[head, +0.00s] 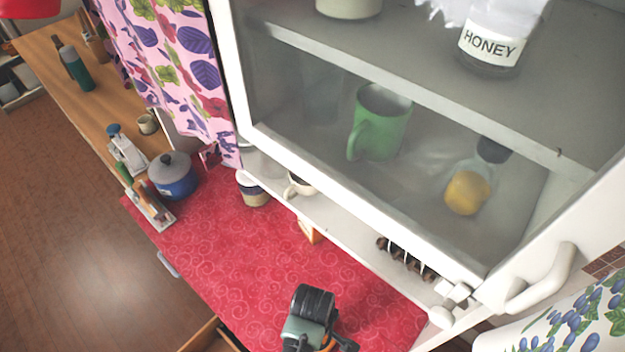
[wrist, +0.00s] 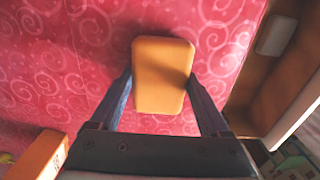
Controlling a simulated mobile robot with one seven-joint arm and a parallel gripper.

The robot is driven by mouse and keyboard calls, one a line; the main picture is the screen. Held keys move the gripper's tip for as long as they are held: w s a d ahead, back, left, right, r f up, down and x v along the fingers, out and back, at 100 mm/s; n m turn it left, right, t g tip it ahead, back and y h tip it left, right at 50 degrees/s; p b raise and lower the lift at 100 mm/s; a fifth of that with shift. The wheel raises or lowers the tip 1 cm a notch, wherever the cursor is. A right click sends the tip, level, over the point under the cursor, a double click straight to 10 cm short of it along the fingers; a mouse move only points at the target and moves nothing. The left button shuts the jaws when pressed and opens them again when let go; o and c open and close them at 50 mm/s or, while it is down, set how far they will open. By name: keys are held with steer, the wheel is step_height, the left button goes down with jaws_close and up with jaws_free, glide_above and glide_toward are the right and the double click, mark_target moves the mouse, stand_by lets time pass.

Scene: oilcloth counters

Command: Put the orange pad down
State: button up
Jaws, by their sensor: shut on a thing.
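The orange pad (wrist: 162,77) is a small rounded block, seen in the wrist view between the two fingers of my gripper (wrist: 161,80). The fingers are shut on its left and right sides. Red swirl-patterned oilcloth lies behind it; I cannot tell whether the pad touches the cloth. In the head view my gripper (head: 318,338) is at the bottom edge over the red counter (head: 260,260). Only a little orange shows beside it there, and my wrist hides most of the grip.
An open drawer (wrist: 262,85) lies beyond the counter edge at right in the wrist view. An orange box (wrist: 38,155) stands at lower left. In the head view, a blue pot (head: 174,178) and a tin (head: 252,190) stand further back. The cabinet (head: 370,240) overhangs; the middle counter is clear.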

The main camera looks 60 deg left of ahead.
steer(key=shift+f, duration=0.15)
steer(key=o, duration=1.2)
steer(key=shift+c, duration=0.2)
step_height(320, 180, up, 12)
steer(key=b, duration=0.1)
steer(key=shift+w, duration=0.1)
